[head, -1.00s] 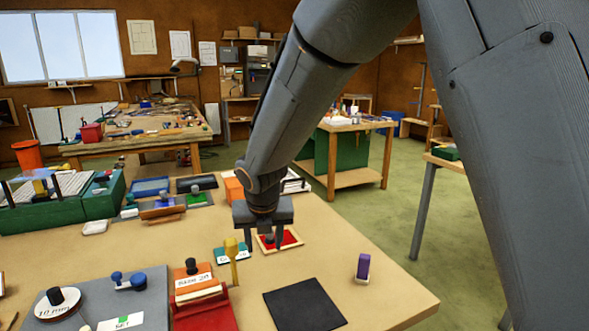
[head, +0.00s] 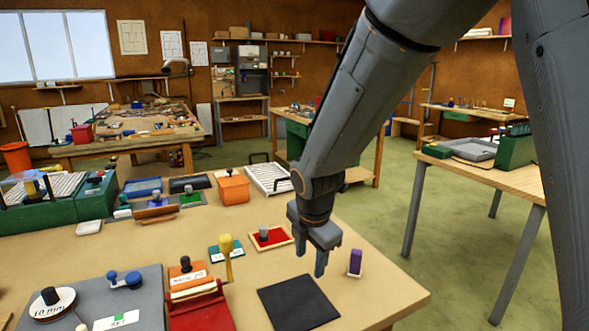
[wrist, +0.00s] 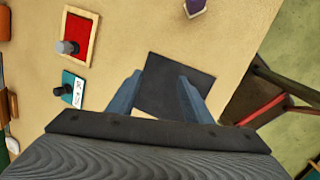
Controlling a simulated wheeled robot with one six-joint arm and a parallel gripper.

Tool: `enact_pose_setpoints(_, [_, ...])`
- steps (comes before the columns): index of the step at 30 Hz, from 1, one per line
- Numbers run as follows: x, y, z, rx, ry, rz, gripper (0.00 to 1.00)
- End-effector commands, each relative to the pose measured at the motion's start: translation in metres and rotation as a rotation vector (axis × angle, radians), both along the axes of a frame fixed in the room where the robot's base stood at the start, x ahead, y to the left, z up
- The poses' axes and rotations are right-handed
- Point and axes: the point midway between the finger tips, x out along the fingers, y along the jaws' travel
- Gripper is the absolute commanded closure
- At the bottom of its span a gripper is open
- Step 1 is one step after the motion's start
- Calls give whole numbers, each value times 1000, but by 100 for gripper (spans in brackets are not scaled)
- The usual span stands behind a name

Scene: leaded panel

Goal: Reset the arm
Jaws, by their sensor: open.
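My gripper (head: 322,262) is open and empty, pointing down above the table, over the area behind the black square mat (head: 299,301). In the wrist view its two fingers (wrist: 160,95) stand apart with the black mat (wrist: 174,84) below and between them. A purple block with a white base (head: 355,262) stands just right of the gripper.
A red holder (head: 205,312), an orange box (head: 233,190) and a teal labelled piece (head: 224,250) are on the same table (head: 385,289). The table's right edge is close to the gripper. Green floor lies beyond it, with another bench (head: 490,180) at right.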

Motion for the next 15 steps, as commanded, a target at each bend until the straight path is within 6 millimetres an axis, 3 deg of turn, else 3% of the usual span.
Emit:
enact_pose_setpoints(1, [-8,-18,-1,35,14,-140,54])
enact_pose_setpoints(6, [-40,-66,-6,162,57,-656,54])
enact_pose_setpoints(15, [-107,-133,-16,354,103,-1561,54])
